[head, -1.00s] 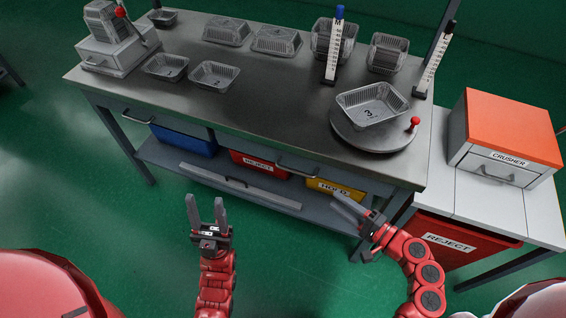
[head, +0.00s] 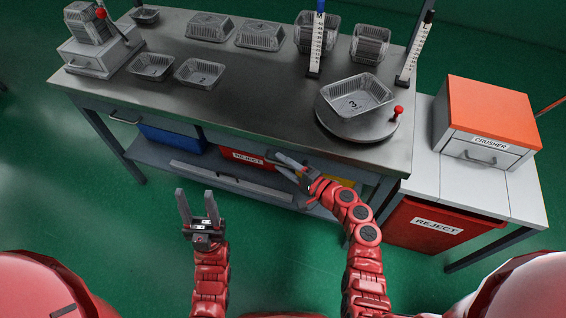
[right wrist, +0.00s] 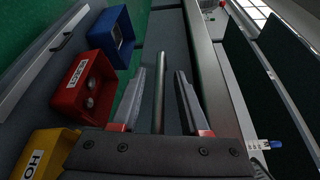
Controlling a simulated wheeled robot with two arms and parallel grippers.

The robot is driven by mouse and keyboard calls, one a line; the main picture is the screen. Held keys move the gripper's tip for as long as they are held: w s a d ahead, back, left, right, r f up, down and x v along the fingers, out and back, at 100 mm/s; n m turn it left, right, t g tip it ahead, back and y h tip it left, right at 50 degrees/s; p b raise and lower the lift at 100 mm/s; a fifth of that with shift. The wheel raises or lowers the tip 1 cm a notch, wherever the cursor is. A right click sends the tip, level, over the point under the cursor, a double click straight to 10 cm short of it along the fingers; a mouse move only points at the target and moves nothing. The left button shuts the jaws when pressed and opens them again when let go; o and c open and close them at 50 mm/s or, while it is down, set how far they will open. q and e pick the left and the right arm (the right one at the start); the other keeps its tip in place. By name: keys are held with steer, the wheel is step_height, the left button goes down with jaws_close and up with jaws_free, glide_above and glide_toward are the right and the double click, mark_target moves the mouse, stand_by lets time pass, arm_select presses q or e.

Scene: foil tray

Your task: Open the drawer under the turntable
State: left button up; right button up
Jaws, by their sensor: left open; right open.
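The turntable (head: 338,126) stands on the bench's right end, with foil tray 3 (head: 358,98) on it. The drawer beneath it looks shut; in the head view my right gripper largely covers its handle. My right gripper (head: 279,160) is open at the bench front. In the right wrist view the handle bar (right wrist: 160,92) runs lengthwise between the two open fingers (right wrist: 160,75), with gaps seen on both sides. My left gripper (head: 195,191) is open and empty, low in front of the bench, away from the drawer.
A lower shelf holds blue, red (head: 240,157) and yellow (head: 341,184) bins. Another drawer handle (head: 124,119) is at the bench's left. A crusher (head: 490,125) and a red reject bin (head: 437,225) are on the right. Green floor (head: 120,230) in front is clear.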

steer(key=shift+a, duration=0.1)
jaws_close()
stand_by(1.4)
